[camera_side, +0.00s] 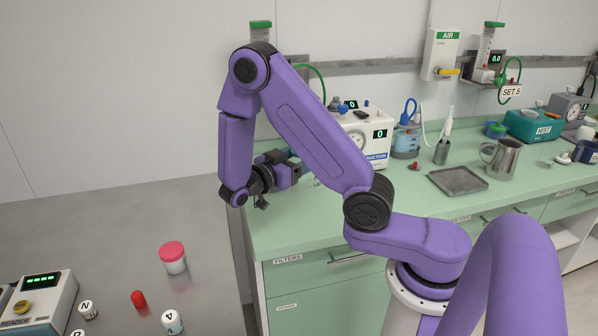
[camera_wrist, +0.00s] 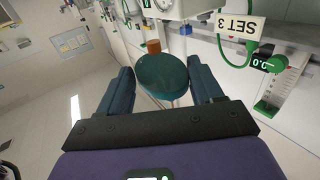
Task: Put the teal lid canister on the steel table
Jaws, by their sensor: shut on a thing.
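In the wrist view the teal lid canister (camera_wrist: 162,80) shows mainly as a round teal lid between the two fingers of my gripper (camera_wrist: 160,68), which is shut on it. In the side view my gripper (camera_side: 280,172) is at the left end of the green counter, apart from the steel table. The canister cannot be made out there. The steel table (camera_side: 110,222) is the grey surface at the lower left. It bears a white canister with a pink lid (camera_side: 173,258).
The table's front also holds a reader box (camera_side: 38,302), a red piece (camera_side: 138,299) and small lettered vials (camera_side: 172,322); its back is bare. On the counter (camera_side: 330,225) stand a suction unit (camera_side: 362,130), a tray (camera_side: 457,181) and a steel jug (camera_side: 502,160).

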